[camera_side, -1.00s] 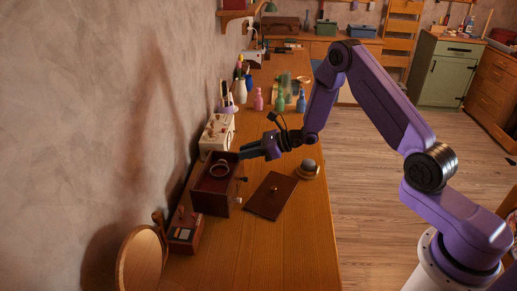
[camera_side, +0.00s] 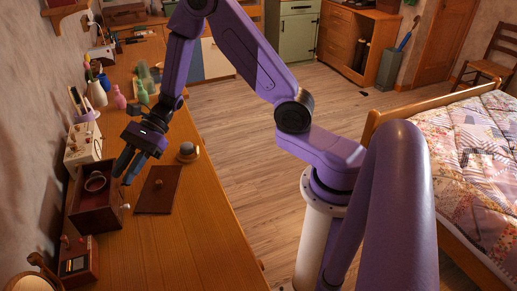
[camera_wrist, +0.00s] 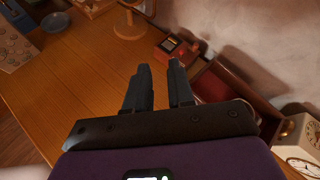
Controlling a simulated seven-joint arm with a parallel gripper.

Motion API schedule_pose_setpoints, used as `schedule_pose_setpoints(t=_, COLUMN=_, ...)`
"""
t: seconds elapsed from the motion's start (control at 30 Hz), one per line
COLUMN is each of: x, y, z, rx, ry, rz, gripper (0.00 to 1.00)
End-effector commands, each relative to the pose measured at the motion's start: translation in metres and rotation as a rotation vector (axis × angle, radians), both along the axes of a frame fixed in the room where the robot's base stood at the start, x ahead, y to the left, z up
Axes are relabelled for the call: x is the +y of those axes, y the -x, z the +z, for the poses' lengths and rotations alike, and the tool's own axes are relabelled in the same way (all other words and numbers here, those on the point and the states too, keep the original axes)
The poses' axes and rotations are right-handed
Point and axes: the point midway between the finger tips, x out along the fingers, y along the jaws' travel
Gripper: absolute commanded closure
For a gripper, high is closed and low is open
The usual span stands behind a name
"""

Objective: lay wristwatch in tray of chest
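The chest (camera_side: 96,221) is a dark red-brown open box on the wooden worktop. It also shows right of my fingers in the wrist view (camera_wrist: 244,88). A pale round band, apparently the wristwatch (camera_side: 96,182), is inside the chest near its far end; I cannot tell exactly what it rests on. In the wrist view it is mostly hidden. My gripper (camera_side: 123,175) is just right of the chest's far end, with its fingers pointing down and left. In the wrist view the fingers (camera_wrist: 159,66) are apart with nothing between them.
A flat dark panel with a knob (camera_side: 158,191) lies right of the chest, with a domed object (camera_side: 187,151) behind it. A cream clock box (camera_side: 84,147) stands behind the chest, and a small red-brown box (camera_side: 77,262) in front. The worktop's near right is clear.

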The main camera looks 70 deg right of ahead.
Motion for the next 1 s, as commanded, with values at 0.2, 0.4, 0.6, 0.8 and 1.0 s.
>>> schedule_pose_setpoints(t=0.2, x=0.023, y=0.103, z=0.026, rx=-0.184, ry=0.127, rz=0.509, gripper=0.77)
schedule_pose_setpoints(t=0.4, x=0.008, y=0.187, z=0.037, rx=-0.384, ry=0.242, rz=0.954, gripper=0.77)
schedule_pose_setpoints(t=0.6, x=-0.028, y=0.247, z=0.042, rx=-0.623, ry=0.354, rz=1.376, gripper=0.77)
schedule_pose_setpoints(t=0.8, x=-0.069, y=0.279, z=0.048, rx=-0.904, ry=0.463, rz=1.765, gripper=0.77)
schedule_pose_setpoints(t=1.0, x=-0.097, y=0.289, z=0.055, rx=-1.168, ry=0.555, rz=2.05, gripper=0.77)
